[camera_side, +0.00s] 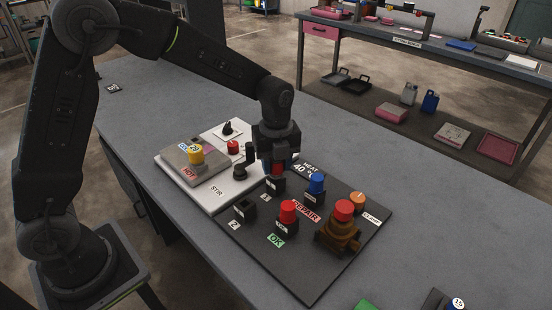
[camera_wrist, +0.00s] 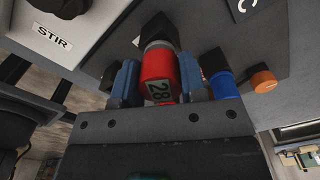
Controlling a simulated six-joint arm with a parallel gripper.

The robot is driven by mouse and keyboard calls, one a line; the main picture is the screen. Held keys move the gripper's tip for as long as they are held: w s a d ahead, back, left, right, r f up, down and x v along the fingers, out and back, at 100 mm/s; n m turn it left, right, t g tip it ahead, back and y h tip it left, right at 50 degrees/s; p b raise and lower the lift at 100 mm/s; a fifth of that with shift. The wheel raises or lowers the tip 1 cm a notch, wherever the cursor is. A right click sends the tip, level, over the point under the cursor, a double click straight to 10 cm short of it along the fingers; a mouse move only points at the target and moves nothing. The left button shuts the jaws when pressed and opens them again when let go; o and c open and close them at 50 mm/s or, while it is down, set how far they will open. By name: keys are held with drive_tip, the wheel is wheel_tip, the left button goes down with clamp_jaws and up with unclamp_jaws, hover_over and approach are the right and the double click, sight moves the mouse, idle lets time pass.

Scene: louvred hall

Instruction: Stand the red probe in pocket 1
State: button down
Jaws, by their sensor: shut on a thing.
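My gripper (camera_side: 276,163) points down over the dark board and is shut on the red probe (camera_wrist: 160,76). In the wrist view, the probe lies between the two blue fingers and carries a label reading 28. A bit of its red (camera_side: 277,169) shows below my gripper in the side view. Directly under it is a black pocket block (camera_side: 276,185) with a white label too small to read. The black block also shows beyond the probe in the wrist view (camera_wrist: 158,30). The probe is in line with it; I cannot tell how deeply it sits. My gripper hides its upper part.
Nearby stand an open black pocket marked 2 (camera_side: 241,210), another red-topped piece (camera_side: 288,211), a blue-topped one (camera_side: 316,183), a brown fixture with a red top (camera_side: 340,233) and an orange knob (camera_side: 358,200). A white STIR panel (camera_side: 213,196) lies left. The table's right side is mostly clear.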

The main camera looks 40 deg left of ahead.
drive_tip(key=shift+f, duration=0.1)
drive_tip(key=c, duration=0.6)
unclamp_jaws()
drive_tip(key=shift+r, duration=2.5)
wheel_tip(320, 180, up, 14)
drive_tip(key=shift+f, duration=0.1)
